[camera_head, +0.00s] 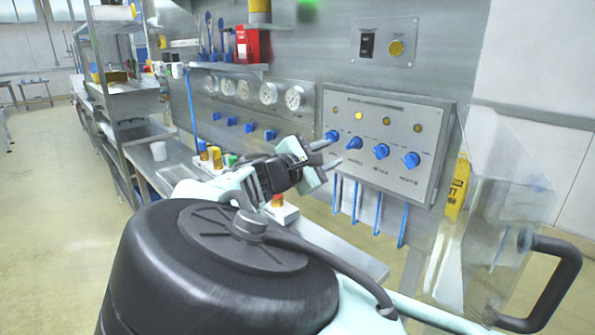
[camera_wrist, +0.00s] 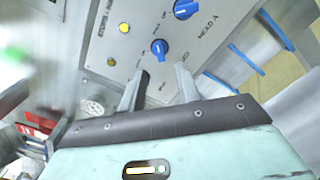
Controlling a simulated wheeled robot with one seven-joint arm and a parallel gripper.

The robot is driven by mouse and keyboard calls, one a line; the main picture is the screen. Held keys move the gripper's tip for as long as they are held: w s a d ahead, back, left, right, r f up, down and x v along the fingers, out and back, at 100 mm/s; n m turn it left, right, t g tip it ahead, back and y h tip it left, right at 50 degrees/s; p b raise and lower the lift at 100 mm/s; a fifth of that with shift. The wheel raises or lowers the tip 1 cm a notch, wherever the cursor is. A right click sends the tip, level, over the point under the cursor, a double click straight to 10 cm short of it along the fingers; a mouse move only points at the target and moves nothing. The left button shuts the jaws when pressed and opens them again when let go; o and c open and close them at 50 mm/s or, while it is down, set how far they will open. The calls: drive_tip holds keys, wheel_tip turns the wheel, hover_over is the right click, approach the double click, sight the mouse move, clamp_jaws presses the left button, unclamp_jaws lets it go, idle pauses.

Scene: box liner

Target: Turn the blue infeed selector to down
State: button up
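A grey control panel (camera_head: 375,185) on the back wall bears a row of several blue selector knobs. The leftmost knob (camera_head: 331,136) is beside my upper fingertip in the head view. My gripper (camera_head: 331,152) is open and empty, its two fingers apart and pointing at the panel's left end. In the wrist view, one blue knob (camera_wrist: 159,46) lies just beyond and between the fingertips (camera_wrist: 160,71), apparently not gripped. A second blue knob (camera_wrist: 186,8) is farther up. The labels are too small or blurred for me to tell which is the infeed selector.
Gauges (camera_head: 268,93) and smaller blue valves (camera_head: 249,127) line the wall left of the panel. A steel bench (camera_head: 330,243) runs below. Blue tubes (camera_head: 402,226) hang under the panel. A clear guard with a black handle (camera_head: 555,285) stands at the right.

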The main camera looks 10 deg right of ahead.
drive_tip(key=b+v, duration=0.1)
drive_tip(key=v, duration=0.9)
drive_tip(key=shift+b, duration=0.3)
